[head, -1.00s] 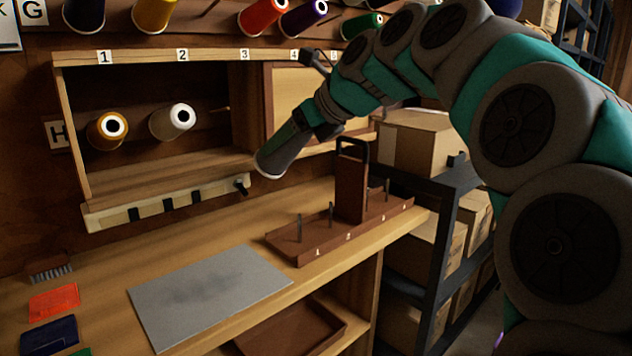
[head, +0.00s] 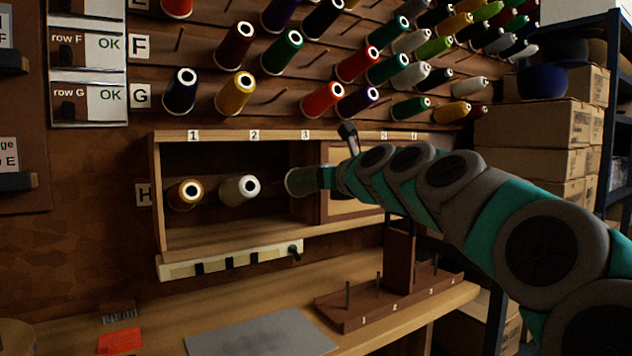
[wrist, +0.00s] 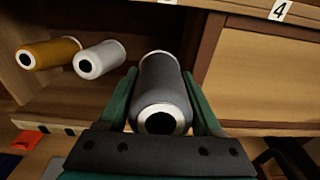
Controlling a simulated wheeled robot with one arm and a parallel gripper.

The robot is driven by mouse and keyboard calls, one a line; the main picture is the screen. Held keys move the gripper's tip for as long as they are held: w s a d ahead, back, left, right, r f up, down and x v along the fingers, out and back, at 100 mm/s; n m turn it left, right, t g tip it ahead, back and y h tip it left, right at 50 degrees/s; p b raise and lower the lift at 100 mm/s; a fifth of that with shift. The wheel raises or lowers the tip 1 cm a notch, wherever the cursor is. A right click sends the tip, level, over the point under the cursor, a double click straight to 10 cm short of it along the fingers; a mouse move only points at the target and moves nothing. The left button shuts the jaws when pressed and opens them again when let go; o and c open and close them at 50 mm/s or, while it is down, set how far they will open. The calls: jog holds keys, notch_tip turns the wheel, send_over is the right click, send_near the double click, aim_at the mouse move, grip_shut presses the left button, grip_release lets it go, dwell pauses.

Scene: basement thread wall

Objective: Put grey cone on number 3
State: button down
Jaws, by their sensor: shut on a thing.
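The grey cone (head: 299,182) is held by my gripper (head: 322,178) in front of the cubby in row H, below the number 3 label (head: 305,135). In the wrist view the grey cone (wrist: 165,88) lies between both fingers of my gripper (wrist: 160,75), its narrow white-ringed end toward the camera and its wide end toward the cubby. The peg under number 3 is mostly hidden behind the cone, so I cannot tell if they touch. An orange-gold cone (head: 185,194) sits under number 1 and a white cone (head: 239,190) under number 2.
A wooden panel (head: 346,205) closes the cubby's right part. A bar with dark clips (head: 230,262) runs along the cubby's lower front. Below, a brown peg rack (head: 390,300) and grey mat (head: 260,335) lie on the bench. Cones on pegs fill the wall above.

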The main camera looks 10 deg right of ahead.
jog(key=x, duration=0.3)
jog(key=b+x, duration=0.1)
jog(key=x, duration=0.3)
jog(key=b+x, duration=0.1)
jog(key=x, duration=0.3)
jog(key=shift+f, duration=0.4)
jog(key=shift+w+a+f, duration=0.2)
jog(key=shift+w+f, duration=0.05)
jog(key=shift+w, duration=0.25)
jog(key=shift+f+p, duration=0.25)
jog(key=shift+p, duration=0.4)
grip_release()
jog(key=shift+s, duration=0.1)
